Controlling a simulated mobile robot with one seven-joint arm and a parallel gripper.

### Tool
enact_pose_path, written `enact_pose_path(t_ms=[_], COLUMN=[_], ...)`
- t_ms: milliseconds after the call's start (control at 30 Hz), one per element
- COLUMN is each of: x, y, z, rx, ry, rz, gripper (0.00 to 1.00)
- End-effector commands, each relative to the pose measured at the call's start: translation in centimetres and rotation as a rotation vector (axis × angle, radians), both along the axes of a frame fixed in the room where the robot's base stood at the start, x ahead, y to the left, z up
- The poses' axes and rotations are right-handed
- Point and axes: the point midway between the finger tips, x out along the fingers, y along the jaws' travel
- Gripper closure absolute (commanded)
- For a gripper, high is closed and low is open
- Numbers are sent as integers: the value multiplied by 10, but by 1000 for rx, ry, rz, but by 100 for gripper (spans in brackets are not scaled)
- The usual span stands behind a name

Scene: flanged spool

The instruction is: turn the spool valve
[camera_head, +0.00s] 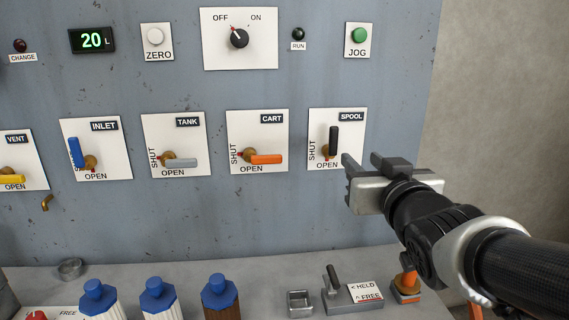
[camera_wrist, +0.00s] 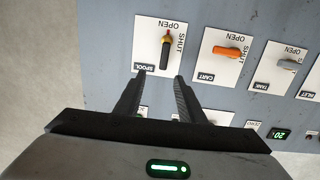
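The spool valve has a black handle (camera_head: 333,140) on a white plate labelled SPOOL (camera_head: 349,122). The handle stands upright from its brass pivot, with SHUT written up the plate's left side and OPEN along the bottom. The upside-down wrist view also shows the black handle (camera_wrist: 165,53), just beyond the fingertips and roughly between their lines. My gripper (camera_head: 362,161) is at the plate's lower right in the head view, apart from the handle. In the wrist view my gripper (camera_wrist: 159,77) is open with nothing between its fingers.
The cart valve's orange handle (camera_head: 266,159) and the tank valve's grey handle (camera_head: 180,162) lie level. The inlet valve's blue handle (camera_head: 76,152) stands up. Below is a bench with blue-capped bottles (camera_head: 220,291) and a HELD/FREE lever (camera_head: 335,277). The wall between the plates and bench is mostly clear.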

Motion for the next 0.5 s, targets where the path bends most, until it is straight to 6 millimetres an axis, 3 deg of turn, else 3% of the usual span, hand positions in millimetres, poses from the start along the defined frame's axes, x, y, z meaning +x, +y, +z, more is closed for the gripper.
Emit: enact_pose_path(t_ms=[33, 267, 500], x=[2, 15, 61], y=[2, 7, 11], z=[-8, 0, -3], rx=[3, 8, 8], ry=[-27, -69, -67], rz=[14, 35, 34], gripper=[64, 64, 64])
